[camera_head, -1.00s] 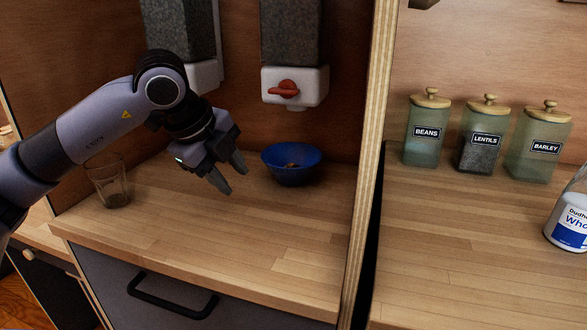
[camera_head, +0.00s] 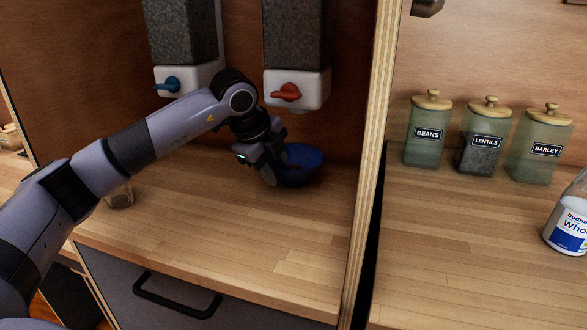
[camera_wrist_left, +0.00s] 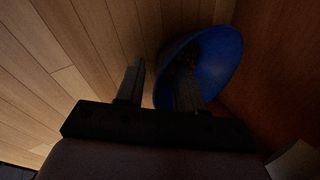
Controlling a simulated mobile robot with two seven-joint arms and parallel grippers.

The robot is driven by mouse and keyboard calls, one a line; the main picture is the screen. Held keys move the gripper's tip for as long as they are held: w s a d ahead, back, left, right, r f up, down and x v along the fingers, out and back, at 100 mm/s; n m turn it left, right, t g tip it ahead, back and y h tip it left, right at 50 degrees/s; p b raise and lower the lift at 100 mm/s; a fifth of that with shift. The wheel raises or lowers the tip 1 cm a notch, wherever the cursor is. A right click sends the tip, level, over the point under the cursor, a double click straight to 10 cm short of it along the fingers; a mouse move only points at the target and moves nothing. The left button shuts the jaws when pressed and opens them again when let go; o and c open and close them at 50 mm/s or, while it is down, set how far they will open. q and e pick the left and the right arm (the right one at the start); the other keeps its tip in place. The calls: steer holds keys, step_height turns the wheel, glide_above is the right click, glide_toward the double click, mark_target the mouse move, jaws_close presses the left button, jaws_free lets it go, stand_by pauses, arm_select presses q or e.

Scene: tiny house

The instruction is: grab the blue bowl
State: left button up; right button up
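The blue bowl (camera_head: 306,177) stands on the wooden counter against the back wall, with small brown contents inside. My left gripper (camera_head: 272,175) is at the bowl's left side, fingers pointing down. In the left wrist view the bowl (camera_wrist_left: 222,62) is at upper right. There the gripper's (camera_wrist_left: 158,80) fingers are apart, one outside the bowl and one over its inside, with the near rim between them. Whether a finger touches the bowl I cannot tell. My right gripper is not in view.
A clear glass (camera_head: 120,197) stands on the counter at left, partly hidden by my left arm. Dispensers with a blue tap (camera_head: 168,84) and a red tap (camera_head: 287,92) hang above. A wooden divider (camera_head: 367,170) stands right of the bowl. The front counter is clear.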

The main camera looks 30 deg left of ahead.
arm_select(q)
steer(key=shift+w+f, duration=0.3)
steer(key=shift+f, duration=0.3)
jaws_close()
steer(key=shift+r, duration=0.15)
